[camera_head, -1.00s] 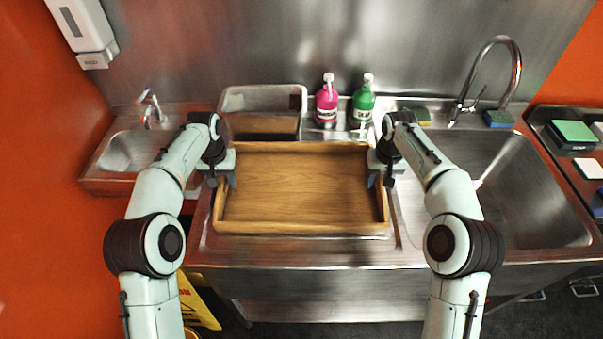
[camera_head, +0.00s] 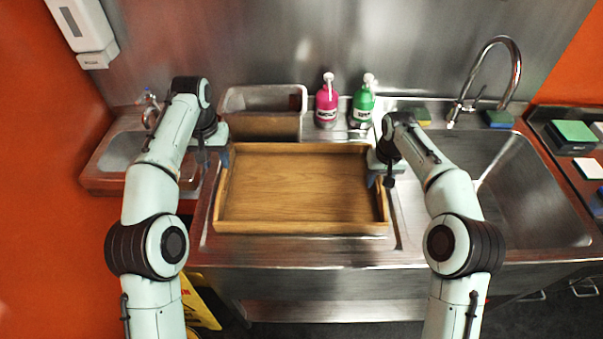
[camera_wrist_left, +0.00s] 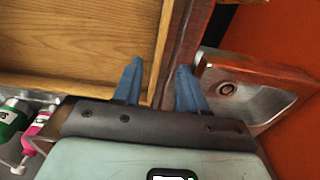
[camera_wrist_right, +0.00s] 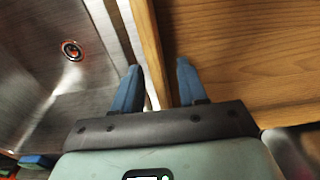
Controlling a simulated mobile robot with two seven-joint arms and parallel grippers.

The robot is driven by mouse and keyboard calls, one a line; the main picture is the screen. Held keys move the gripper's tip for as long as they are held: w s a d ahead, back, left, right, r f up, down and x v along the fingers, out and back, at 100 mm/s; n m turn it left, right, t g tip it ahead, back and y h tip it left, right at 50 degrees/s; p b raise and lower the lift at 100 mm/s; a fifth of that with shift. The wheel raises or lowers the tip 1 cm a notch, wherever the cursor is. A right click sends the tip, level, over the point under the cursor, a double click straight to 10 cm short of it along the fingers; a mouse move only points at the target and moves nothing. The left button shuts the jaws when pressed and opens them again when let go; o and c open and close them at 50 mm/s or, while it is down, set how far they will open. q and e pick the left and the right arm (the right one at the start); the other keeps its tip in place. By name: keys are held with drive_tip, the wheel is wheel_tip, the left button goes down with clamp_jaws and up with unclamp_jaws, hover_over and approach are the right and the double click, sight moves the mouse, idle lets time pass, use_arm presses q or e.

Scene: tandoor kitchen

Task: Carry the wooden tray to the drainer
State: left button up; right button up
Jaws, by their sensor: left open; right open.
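The wooden tray (camera_head: 300,190) is empty and lies flat on the ribbed steel drainer (camera_head: 402,224) between the two basins. It covers most of the drainer. My left gripper (camera_head: 213,160) is open near the far part of the tray's left wall; in the left wrist view its fingers (camera_wrist_left: 158,78) lie on either side of the wall's line, apart from it. My right gripper (camera_head: 383,178) is open at the right wall (camera_wrist_right: 150,50), with one fingertip seen on each side of it. How high the fingertips are is hard to tell.
A steel tub (camera_head: 262,125) stands behind the tray, beside pink (camera_head: 327,103) and green (camera_head: 363,105) bottles. A small basin (camera_head: 112,160) is at left and a large sink (camera_head: 530,200) with a tall tap (camera_head: 515,65) at right. A yellow sign (camera_head: 200,305) stands below.

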use_arm(q)
wheel_tip(320, 180, up, 3)
drive_tip(key=shift+s+f, duration=0.1)
use_arm(e)
wheel_tip(320, 180, up, 12)
drive_tip(key=shift+s, duration=0.4)
idle(0.6)
